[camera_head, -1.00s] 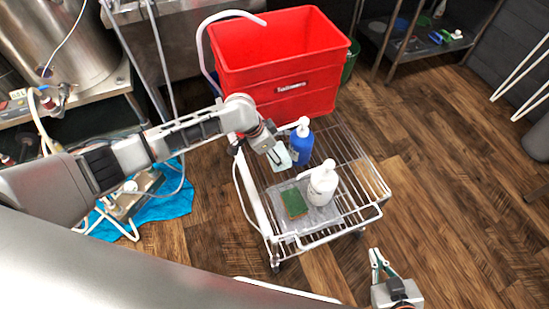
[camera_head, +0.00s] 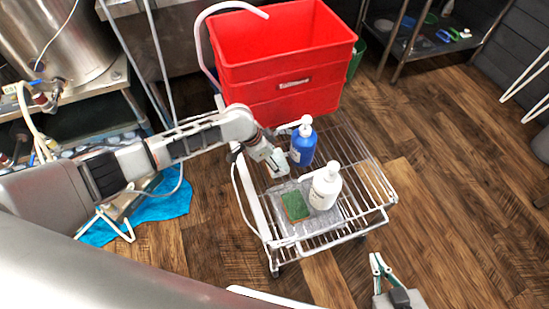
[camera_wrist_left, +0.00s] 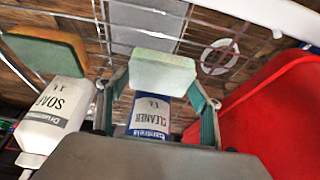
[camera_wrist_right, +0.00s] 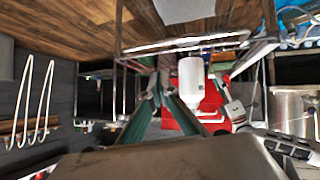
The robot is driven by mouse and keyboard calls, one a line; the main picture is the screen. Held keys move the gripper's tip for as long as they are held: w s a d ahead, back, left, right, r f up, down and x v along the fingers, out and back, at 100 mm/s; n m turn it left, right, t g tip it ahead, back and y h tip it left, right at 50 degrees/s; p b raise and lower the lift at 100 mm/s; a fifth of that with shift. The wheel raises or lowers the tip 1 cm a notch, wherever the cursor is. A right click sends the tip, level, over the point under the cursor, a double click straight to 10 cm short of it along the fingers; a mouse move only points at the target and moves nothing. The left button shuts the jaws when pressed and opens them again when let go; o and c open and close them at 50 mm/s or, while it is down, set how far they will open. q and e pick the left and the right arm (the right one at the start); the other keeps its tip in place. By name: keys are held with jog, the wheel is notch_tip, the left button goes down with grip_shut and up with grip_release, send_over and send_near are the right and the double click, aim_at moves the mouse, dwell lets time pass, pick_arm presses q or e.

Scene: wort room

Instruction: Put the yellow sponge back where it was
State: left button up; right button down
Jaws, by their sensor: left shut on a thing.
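My left gripper (camera_head: 276,161) is shut on a pale cream-green block (camera_wrist_left: 162,72) that looks like a sponge. It holds the block above the wire cart, just left of the blue cleaner bottle (camera_head: 303,146). A sponge with a green top (camera_head: 295,206) lies on the grey tray (camera_head: 284,230); its yellow-brown side shows in the left wrist view (camera_wrist_left: 40,52). The white soap bottle (camera_head: 325,190) stands beside it on the tray. My right gripper (camera_head: 376,263) is empty beyond the cart's front right corner, its fingertips close together.
The wire cart (camera_head: 362,170) has bare shelf right of the bottles. A red crate (camera_head: 285,85) stands behind it. A steel vessel (camera_head: 70,45) is at the back left, and a blue cloth (camera_head: 165,203) lies on the floor at left.

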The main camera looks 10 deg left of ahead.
pick_arm(q)
jog(key=shift+f, duration=0.15)
jog(key=o, duration=1.1)
jog(key=shift+c, duration=0.2)
